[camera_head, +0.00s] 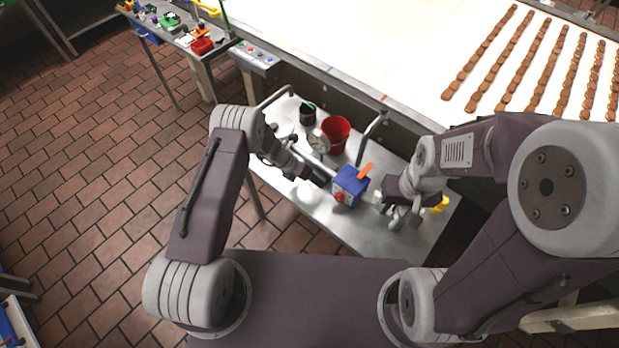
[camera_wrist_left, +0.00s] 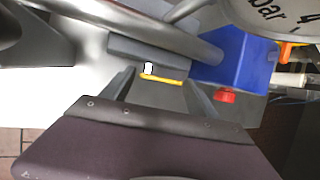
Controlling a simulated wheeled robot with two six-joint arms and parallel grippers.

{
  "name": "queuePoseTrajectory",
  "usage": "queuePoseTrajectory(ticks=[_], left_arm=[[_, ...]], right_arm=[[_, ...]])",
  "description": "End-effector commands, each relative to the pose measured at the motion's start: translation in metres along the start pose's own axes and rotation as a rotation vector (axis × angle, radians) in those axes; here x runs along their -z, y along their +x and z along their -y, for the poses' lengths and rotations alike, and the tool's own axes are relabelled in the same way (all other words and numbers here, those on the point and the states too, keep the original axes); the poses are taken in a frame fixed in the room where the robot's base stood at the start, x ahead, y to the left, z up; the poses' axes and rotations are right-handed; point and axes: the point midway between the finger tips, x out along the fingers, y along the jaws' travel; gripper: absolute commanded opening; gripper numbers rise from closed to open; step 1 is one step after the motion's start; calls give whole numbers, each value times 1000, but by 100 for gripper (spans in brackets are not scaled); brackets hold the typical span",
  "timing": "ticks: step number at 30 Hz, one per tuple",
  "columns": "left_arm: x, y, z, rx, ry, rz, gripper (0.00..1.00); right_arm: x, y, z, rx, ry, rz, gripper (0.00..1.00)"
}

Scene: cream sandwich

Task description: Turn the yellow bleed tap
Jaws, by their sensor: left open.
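The yellow bleed tap (camera_wrist_left: 163,79) shows in the left wrist view as a thin yellow bar with a small white piece at its left end. My left gripper (camera_wrist_left: 158,84) is open, with one finger on each side of the bar; whether they touch it is unclear. In the head view the left gripper (camera_head: 318,180) is beside the blue box (camera_head: 351,183), and I cannot make out the tap there. My right gripper (camera_head: 393,212) is to the right of the box, low over the metal table; its fingers are too unclear to judge.
The blue box has a red knob (camera_head: 340,198) and an orange lever (camera_head: 365,171). A round gauge (camera_head: 319,142), a red bucket (camera_head: 337,130) and a dark cup (camera_head: 308,113) stand behind, on the metal table (camera_head: 380,243). A yellow item (camera_head: 441,204) is at right.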

Motion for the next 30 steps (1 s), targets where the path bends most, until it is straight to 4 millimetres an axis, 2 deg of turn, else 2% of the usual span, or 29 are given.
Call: queuePoseTrajectory(ticks=[2,7,15,17,19,24,30], left_arm=[[0,0,0,0,1,0,66],[-1,0,0,-1,1,1,20],[-2,4,3,-64,31,8,19],[0,9,2,-121,56,8,19],[2,16,0,-189,85,10,20],[2,16,1,-286,126,8,20],[2,11,4,-336,142,5,20]], right_arm=[[0,0,0,0,0,0,38],[0,0,0,0,0,0,38],[-1,7,0,0,0,0,38],[-2,20,0,0,0,-1,38],[-5,46,-1,0,0,0,38],[-9,83,-2,0,0,0,38],[-10,99,-2,0,0,0,38]])
